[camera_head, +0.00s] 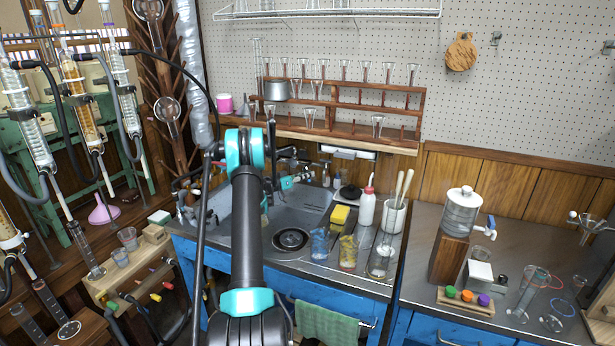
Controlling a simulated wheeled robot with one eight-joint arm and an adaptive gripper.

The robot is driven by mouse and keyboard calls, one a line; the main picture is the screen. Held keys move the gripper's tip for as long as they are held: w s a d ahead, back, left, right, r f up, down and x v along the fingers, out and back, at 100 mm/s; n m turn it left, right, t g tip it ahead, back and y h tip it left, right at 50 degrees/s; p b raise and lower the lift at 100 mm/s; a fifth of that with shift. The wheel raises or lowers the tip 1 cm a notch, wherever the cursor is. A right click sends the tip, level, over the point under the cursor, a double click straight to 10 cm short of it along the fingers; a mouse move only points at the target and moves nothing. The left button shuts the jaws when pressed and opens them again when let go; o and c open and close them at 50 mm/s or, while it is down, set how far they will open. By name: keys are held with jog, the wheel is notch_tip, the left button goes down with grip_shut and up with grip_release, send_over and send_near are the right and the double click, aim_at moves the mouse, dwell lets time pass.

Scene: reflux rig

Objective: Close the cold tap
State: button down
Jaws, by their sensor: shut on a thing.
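My arm reaches up in front of the sink (306,204) and bends over toward the wall. My gripper (304,177) is small and far off, at the back edge of the sink, just right of my arm's elbow. It is shut on what looks like the cold tap (316,172). The fingertips and the tap's handle are too small and partly hidden to tell how far the handle is turned. The rest of the tap fittings behind my arm are hidden.
A yellow sponge (340,215), a red-capped bottle (366,207) and a white brush pot (394,216) stand right of the sink. A wooden glassware rack (347,132) hangs above. Glass condensers (80,97) and hoses crowd the left. A water dispenser (461,212) stands right.

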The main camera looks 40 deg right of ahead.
jog(key=m+y, duration=0.1)
jog(key=m, duration=0.1)
jog(key=shift+w+a+f+m+t+y, duration=0.1)
jog(key=shift+w+a+m+t+y, duration=0.05)
jog(key=shift+w+m+t+y, duration=0.25)
jog(key=c, duration=1.6)
grip_release()
jog(key=shift+o, duration=0.2)
jog(key=shift+a, duration=0.1)
jog(key=v, duration=1.1)
jog(key=shift+a, duration=0.35)
jog(key=shift+w, duration=0.15)
